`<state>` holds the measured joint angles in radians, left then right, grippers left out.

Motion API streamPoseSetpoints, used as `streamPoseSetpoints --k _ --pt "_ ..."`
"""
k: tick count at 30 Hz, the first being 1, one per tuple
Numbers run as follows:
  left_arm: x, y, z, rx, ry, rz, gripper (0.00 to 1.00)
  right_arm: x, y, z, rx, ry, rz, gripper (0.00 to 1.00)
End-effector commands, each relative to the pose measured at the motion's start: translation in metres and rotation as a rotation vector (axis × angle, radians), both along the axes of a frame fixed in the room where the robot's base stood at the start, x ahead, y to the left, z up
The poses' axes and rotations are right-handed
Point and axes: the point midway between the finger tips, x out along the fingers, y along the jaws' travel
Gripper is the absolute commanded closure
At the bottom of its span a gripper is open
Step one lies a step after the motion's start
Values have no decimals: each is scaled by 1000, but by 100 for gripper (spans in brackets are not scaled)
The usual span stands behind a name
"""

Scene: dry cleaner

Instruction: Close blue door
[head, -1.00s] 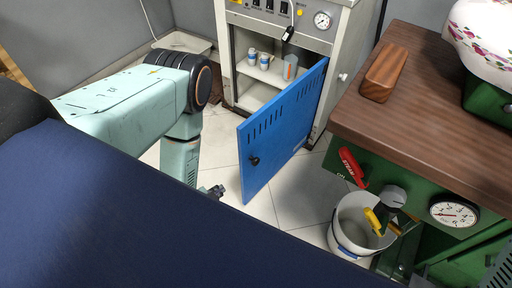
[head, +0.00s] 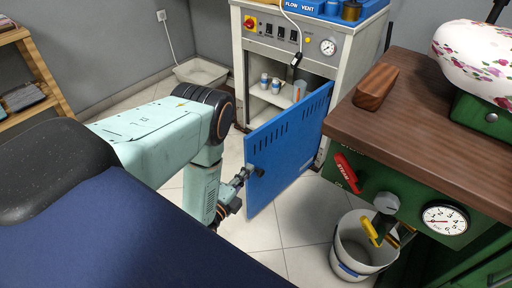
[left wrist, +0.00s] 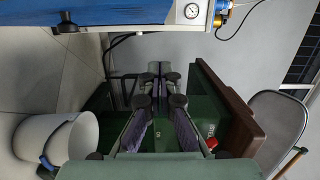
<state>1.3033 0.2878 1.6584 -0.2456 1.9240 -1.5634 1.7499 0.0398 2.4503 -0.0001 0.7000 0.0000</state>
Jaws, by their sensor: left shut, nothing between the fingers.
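The blue door (head: 288,150) of the white cabinet (head: 240,72) stands wide open, swung out toward me from its right side. A dark round knob (head: 260,171) sits near its free left edge. In the left wrist view the blue door (left wrist: 110,12) runs along the top, with its knob (left wrist: 66,24) at upper left. My left gripper (head: 242,179) is shut and empty, beside the free edge near the knob; I cannot tell if it touches. Its fingers also show in the left wrist view (left wrist: 157,75). My right gripper is not in view.
Small bottles (head: 270,83) stand on the cabinet's inner shelf. A white bucket (head: 362,248) is on the floor right of the door. A green press table with a brown wooden top (head: 425,125) stands at right. Floor tiles (head: 300,225) below the door are clear.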

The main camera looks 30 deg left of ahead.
Motion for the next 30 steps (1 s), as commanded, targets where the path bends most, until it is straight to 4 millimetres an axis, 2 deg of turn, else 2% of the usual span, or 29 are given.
streamPoseSetpoints --k 5,20,24,30 --pt "12 1 0 20 -4 -1 100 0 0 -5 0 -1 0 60" --pt "99 0 -1 17 -3 -4 100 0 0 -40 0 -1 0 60" --pt "102 22 -2 17 0 3 100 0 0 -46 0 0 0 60" --pt "105 37 -1 16 2 -2 100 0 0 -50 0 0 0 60"
